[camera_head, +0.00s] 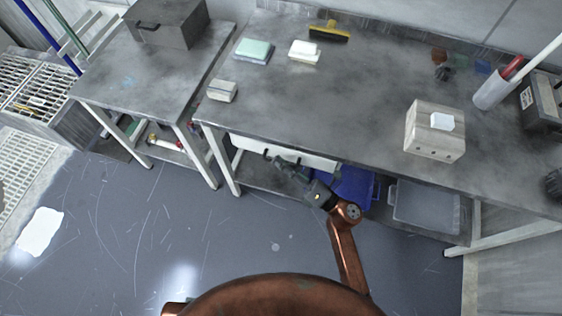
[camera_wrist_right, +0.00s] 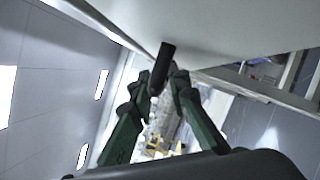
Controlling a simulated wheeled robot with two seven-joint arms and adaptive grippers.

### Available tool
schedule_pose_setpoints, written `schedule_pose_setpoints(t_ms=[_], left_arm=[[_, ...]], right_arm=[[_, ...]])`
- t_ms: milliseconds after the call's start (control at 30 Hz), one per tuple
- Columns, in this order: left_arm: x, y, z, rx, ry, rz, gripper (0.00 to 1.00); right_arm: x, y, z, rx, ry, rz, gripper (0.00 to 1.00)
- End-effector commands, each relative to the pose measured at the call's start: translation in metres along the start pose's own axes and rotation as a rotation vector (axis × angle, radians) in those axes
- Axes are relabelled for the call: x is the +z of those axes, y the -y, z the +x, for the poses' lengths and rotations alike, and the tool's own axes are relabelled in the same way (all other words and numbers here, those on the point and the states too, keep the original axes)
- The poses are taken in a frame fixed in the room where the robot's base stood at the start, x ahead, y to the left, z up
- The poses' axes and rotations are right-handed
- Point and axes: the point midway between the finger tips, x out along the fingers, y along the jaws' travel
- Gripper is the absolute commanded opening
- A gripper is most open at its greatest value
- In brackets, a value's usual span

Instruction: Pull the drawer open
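The drawer is the white front (camera_head: 310,157) under the long grey workbench, and it looks closed or nearly so. Its pale face fills the top of the wrist view (camera_wrist_right: 240,30). A short black bar handle (camera_wrist_right: 163,65) stands out from this face. My right gripper (camera_head: 275,160) is at the left part of the drawer front. In the wrist view its green fingers (camera_wrist_right: 163,78) converge on both sides of the handle and appear shut on it. Part of the drawer front is hidden behind my right gripper in the head view. My left gripper is not in view.
Below the workbench (camera_head: 330,100), a blue bin (camera_head: 355,187) and a grey clear bin (camera_head: 425,205) stand right of my gripper. A white table leg (camera_head: 222,160) is to its left. The floor (camera_head: 200,230) in front is clear.

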Motion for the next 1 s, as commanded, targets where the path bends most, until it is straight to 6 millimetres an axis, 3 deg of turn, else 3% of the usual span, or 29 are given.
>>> schedule_pose_setpoints(t_ms=[233, 467, 1000], left_arm=[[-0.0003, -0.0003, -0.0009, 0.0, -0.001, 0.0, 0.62], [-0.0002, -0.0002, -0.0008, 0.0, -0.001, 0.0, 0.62], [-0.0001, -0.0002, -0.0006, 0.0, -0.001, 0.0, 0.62]], right_arm=[[0.0, -0.0002, 0.001, 0.0, 0.0, 0.0, 0.16], [-0.0001, -0.0001, 0.0008, 0.0, 0.0, 0.001, 0.0], [-0.0001, 0.0004, 0.0003, -0.001, 0.0, 0.001, 0.0]])
